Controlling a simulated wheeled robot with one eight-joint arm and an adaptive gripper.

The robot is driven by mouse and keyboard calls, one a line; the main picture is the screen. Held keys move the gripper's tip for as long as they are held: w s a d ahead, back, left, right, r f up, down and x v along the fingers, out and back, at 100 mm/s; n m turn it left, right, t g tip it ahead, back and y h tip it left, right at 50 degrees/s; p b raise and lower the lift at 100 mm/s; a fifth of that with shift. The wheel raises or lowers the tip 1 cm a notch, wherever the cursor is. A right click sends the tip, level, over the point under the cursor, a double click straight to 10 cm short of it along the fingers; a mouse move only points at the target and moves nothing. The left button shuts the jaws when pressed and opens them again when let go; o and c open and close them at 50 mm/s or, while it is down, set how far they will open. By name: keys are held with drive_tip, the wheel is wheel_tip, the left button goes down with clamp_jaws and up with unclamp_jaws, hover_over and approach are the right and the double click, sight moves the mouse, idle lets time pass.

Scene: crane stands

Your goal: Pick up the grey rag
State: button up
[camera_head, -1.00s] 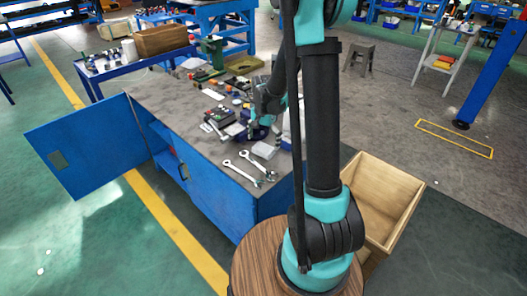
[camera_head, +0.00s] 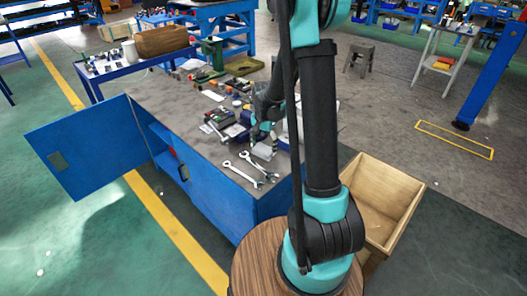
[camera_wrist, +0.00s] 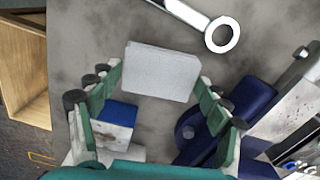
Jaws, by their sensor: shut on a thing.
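The grey rag (camera_wrist: 162,72) shows as a pale grey, folded, block-like piece in the wrist view. In the head view it is a small light patch (camera_head: 265,148) near the right edge of the workbench top. My gripper (camera_wrist: 160,84) has its green fingers on the left and right sides of the rag and is shut on it. In the head view my gripper (camera_head: 264,132) points down at the rag, partly hidden by my own arm. I cannot tell whether the rag is clear of the bench top.
Wrenches (camera_head: 250,170) lie in front of the rag on the workbench (camera_head: 160,98). A dark blue tool (camera_wrist: 238,105) and a blue-and-white box (camera_wrist: 115,122) are close by the fingers. A wooden crate (camera_head: 400,185) stands right of the bench.

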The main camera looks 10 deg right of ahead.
sight(263, 149)
drive_tip(key=shift+r, duration=0.1)
wheel_tip(263, 149, up, 20)
idle(0.5)
drive_tip(key=o, duration=0.6)
drive_tip(key=c, duration=0.5)
drive_tip(key=shift+w, duration=0.1)
